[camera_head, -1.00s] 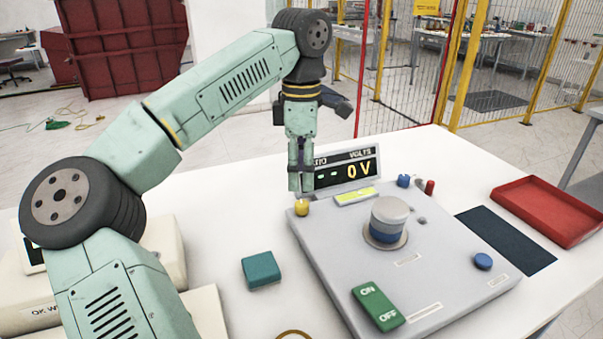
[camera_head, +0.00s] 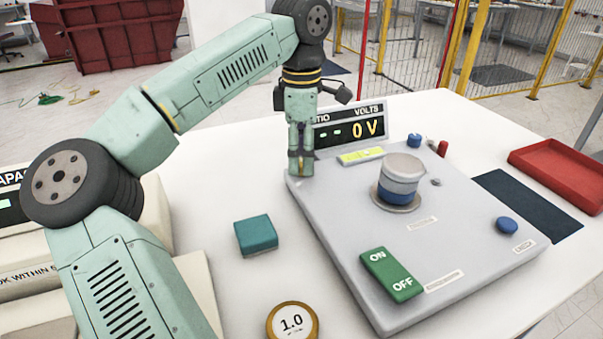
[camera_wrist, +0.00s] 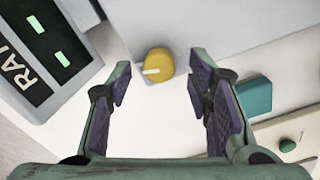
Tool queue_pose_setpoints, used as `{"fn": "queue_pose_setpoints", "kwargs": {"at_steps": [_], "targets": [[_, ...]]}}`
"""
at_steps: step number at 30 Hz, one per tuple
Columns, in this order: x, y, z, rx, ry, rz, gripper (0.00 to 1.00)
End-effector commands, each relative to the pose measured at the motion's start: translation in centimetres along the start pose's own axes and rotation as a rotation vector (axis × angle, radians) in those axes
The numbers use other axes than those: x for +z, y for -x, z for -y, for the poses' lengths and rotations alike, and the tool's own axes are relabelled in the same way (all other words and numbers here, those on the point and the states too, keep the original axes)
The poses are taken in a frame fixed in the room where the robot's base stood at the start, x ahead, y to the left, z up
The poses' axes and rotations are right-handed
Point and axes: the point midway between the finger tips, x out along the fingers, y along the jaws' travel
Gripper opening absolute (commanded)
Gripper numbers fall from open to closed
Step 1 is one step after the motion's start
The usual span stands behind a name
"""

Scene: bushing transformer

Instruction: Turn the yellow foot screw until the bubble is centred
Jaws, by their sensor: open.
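The yellow foot screw (camera_wrist: 158,65) shows in the wrist view as a round knob with a white mark pointing left. My gripper (camera_wrist: 158,84) is open, with one finger on each side of the screw and gaps between. The yellow-green level vial (camera_head: 361,156) lies to the right of my gripper; the bubble is too small to make out.
A display (camera_head: 350,128) reading 0 V stands behind the vial. A blue-banded cylinder (camera_head: 399,180), blue knobs (camera_head: 507,226) and a green ON/OFF switch (camera_head: 390,275) are on the unit. A teal block (camera_head: 257,235) and a 1.0 disc (camera_head: 292,322) lie on the white table.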

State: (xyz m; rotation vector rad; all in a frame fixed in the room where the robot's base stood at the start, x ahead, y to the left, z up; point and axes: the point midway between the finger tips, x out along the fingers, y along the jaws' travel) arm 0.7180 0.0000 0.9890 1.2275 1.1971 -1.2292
Motion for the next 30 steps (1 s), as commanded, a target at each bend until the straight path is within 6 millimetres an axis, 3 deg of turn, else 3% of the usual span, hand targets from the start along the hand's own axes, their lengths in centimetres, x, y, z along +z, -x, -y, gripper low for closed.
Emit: {"fn": "queue_pose_setpoints", "kwargs": {"at_steps": [1,3,12,30], "targets": [[-0.01,-1.08,0.00,0.000,0.000,0.000,0.46],[0.00,-1.43,0.01,0.000,0.000,0.000,0.46],[0.00,-1.42,0.00,0.000,0.000,0.000,0.46],[0.01,-1.42,0.02,0.000,0.000,0.000,0.07]]}}
